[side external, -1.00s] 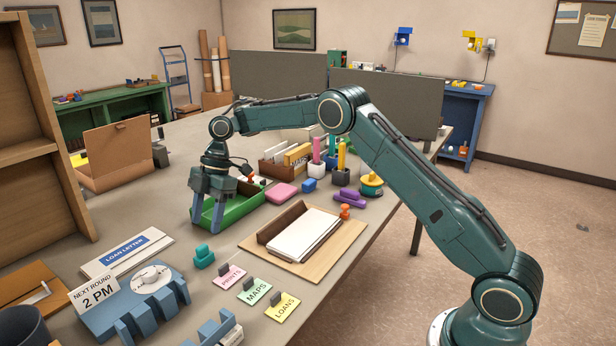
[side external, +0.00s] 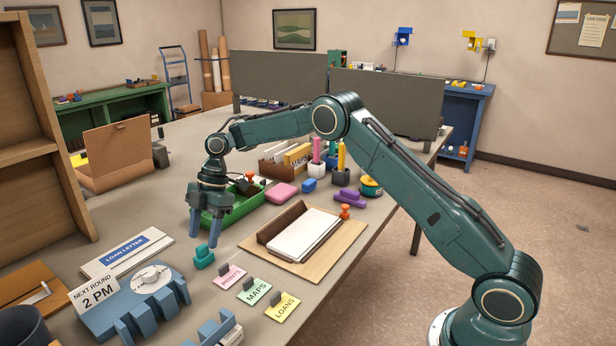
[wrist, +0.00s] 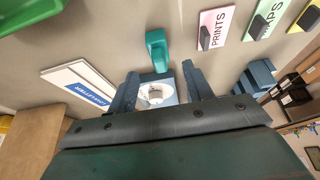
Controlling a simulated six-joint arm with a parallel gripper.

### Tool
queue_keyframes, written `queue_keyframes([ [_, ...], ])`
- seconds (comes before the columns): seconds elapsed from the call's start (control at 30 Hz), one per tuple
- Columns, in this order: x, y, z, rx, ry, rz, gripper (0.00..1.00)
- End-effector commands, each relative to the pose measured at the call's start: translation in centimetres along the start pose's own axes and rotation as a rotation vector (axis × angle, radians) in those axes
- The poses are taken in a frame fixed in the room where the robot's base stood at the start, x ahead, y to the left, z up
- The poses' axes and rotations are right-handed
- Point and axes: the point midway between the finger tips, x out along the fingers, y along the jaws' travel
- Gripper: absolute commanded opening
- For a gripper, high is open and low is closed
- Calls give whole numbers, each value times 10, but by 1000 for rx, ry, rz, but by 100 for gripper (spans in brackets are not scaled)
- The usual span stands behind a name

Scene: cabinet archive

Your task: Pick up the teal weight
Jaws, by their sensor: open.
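The teal weight (side external: 204,257) stands on the table in front of the green tray, left of the pink PRINTS card. It also shows in the wrist view (wrist: 158,50), just beyond the space between the fingertips. My gripper (side external: 207,240) is open and empty, pointing down, with its blue fingers above and slightly behind the weight. In the wrist view its two fingers (wrist: 160,80) are spread apart, and the weight lies apart from them.
A green tray (side external: 247,210) stands behind my gripper. A blue rack (side external: 137,315) with a 2 PM sign and the LOAN LETTER folder (side external: 127,250) lie to the left. PRINTS (side external: 230,277), MAPS and LOANS cards lie to the right. A wooden board (side external: 330,256) with papers is further right.

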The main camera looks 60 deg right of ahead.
Motion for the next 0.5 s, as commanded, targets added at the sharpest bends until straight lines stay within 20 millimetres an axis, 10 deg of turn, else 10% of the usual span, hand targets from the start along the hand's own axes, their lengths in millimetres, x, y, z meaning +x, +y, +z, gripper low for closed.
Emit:
queue_keyframes([
  [0.5, 42, -1, 0, 0, -1, -2, 51],
])
